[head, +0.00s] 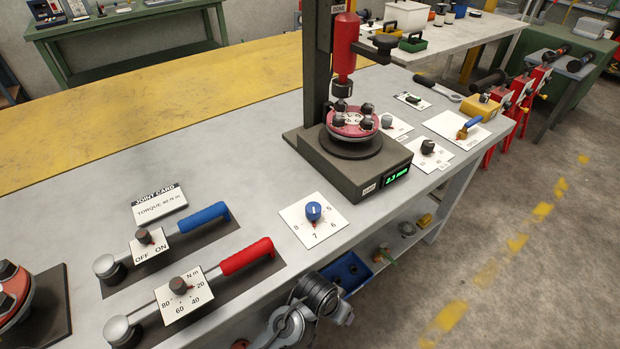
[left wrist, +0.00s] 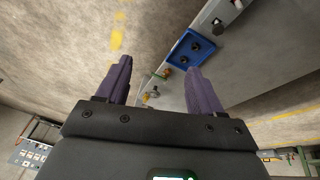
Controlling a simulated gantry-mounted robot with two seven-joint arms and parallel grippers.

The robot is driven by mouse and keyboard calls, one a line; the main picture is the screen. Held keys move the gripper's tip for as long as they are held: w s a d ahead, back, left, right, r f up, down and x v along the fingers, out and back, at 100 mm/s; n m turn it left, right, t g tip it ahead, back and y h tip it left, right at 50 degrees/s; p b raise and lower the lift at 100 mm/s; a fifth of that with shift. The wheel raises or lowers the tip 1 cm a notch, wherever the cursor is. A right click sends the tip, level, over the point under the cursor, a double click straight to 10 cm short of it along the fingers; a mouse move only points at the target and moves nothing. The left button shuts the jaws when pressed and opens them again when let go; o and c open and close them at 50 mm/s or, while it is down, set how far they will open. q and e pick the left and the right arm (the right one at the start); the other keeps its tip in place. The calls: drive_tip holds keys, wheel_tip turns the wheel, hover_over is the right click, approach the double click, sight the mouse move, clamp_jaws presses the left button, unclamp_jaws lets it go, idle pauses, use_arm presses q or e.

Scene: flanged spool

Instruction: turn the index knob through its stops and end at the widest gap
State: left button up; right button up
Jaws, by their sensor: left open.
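A blue knob (head: 313,211) stands on a white plate (head: 291,214) marked 5, 6, 7 and 8, and looks like the index knob. A red mark shows at its lower side, towards the 7; its exact setting is hard to read. Behind it, a press-like stand (head: 317,75) holds a red flanged spool (head: 352,124). The green display (head: 397,174) on its base seems to read 2.3 mm. In the left wrist view, my left gripper (left wrist: 158,75) is open and empty, its purple fingers apart over floor and bench side. My right gripper is not seen.
Red-handled (head: 246,256) and blue-handled (head: 204,216) levers lie left of the knob. A blue tray (head: 346,271) sits below the bench edge and shows in the left wrist view (left wrist: 187,57).

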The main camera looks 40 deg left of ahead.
use_arm(q)
drive_tip(key=w+d+r+p, duration=0.2)
drive_tip(key=w+r+p, duration=0.3)
drive_tip(key=r, duration=0.4)
wheel_tip(320, 180, up, 22)
drive_tip(key=n+g+y+p, duration=0.1)
drive_tip(key=n+g+p, duration=0.3)
drive_tip(key=n+p, duration=1.7)
hover_over(314, 208)
drive_tip(key=p, duration=0.9)
drive_tip(key=m, duration=0.9)
wheel_tip(314, 208, down, 10)
drive_tip(key=shift+r+b, duration=0.2)
drive_tip(key=shift+b, duration=0.2)
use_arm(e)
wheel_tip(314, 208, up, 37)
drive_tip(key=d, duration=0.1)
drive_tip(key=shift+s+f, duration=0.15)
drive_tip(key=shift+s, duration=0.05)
use_arm(q)
drive_tip(key=c, duration=1.1)
drive_tip(key=shift+o, duration=0.2)
drive_tip(key=shift+m, duration=0.3)
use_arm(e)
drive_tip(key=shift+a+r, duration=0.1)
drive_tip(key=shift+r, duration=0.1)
